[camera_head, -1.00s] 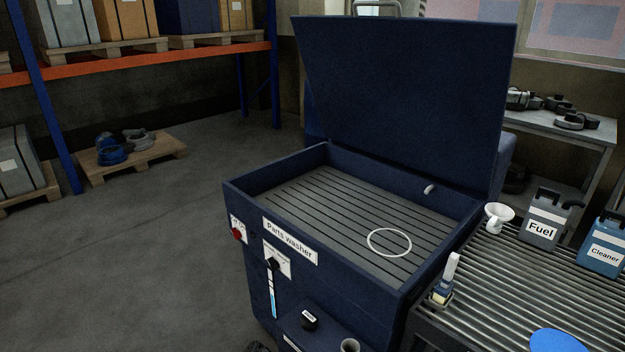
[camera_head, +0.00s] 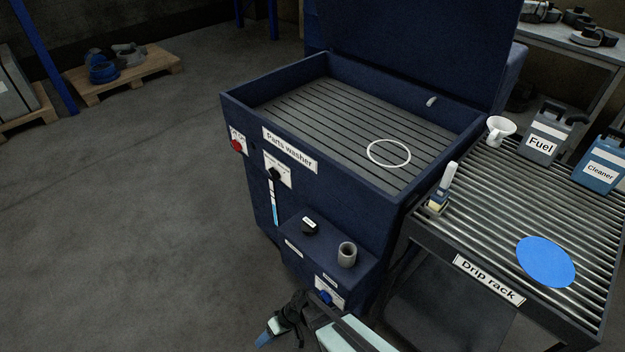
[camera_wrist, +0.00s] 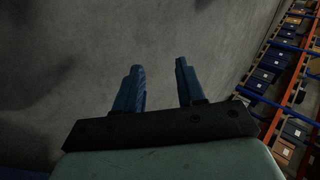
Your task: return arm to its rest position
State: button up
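My gripper (camera_wrist: 157,85) shows in the wrist view with its two blue fingers spread apart and nothing between them. Bare grey floor lies beyond the fingertips. In the head view, part of my gripper and arm (camera_head: 270,338) shows at the bottom edge, low in front of the parts washer (camera_head: 240,180) and apart from the drip rack. The fingers are only partly visible there.
The parts washer has its lid up, with a white ring (camera_head: 370,158) on its grate. The drip rack (camera_head: 480,230) on the right holds a blue disc (camera_head: 546,258), a funnel (camera_head: 499,130), and fuel (camera_head: 545,140) and cleaner (camera_head: 600,170) cans. Floor at left is open.

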jog(key=s+d+m+g+h, duration=0.1)
jog(key=s+d, duration=0.3)
jog(key=d, duration=0.6)
jog(key=s+d+m+h, duration=0.4)
jog(key=d, duration=0.7)
jog(key=s+d+r+m+g+h, duration=0.1)
jog(key=s+d, duration=0.3)
jog(key=d, duration=0.7)
jog(key=shift+s+m+g+h, duration=0.3)
jog(key=shift+s+m+h, duration=0.1)
jog(key=shift+m+h, duration=0.45)
